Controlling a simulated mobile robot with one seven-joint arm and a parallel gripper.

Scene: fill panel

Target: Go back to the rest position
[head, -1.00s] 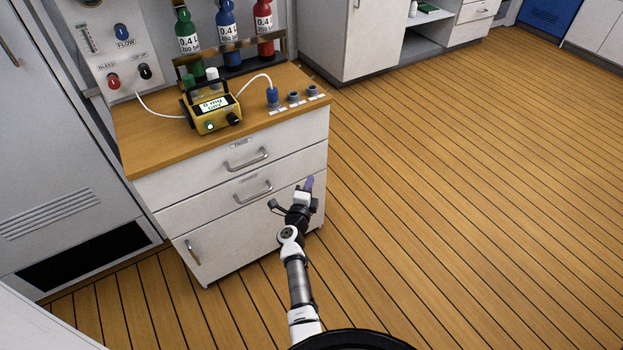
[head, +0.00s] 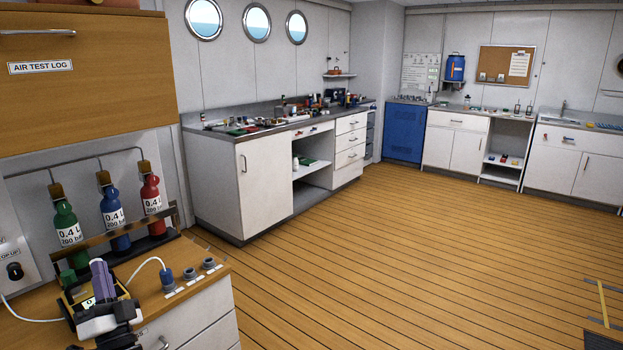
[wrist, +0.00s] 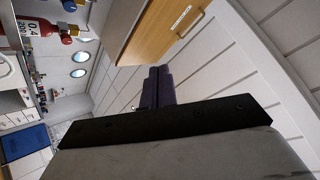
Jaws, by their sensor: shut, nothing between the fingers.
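My gripper (head: 103,283) is at the lower left of the head view, raised in front of the wooden-topped cabinet (head: 205,271). Its purple fingers are together with nothing between them, pointing up. They also show in the wrist view (wrist: 158,88), below a wooden wall cupboard (wrist: 158,30). The gripper and my wrist hide much of the yellow meter (head: 72,302) on the cabinet top.
Green (head: 66,235), blue (head: 114,222) and red (head: 151,200) bottles stand behind a rail at the back of the cabinet. The wall cupboard (head: 85,50) overhangs them. A blue plug (head: 167,279) sits beside sockets. The plank floor (head: 400,250) to the right is clear.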

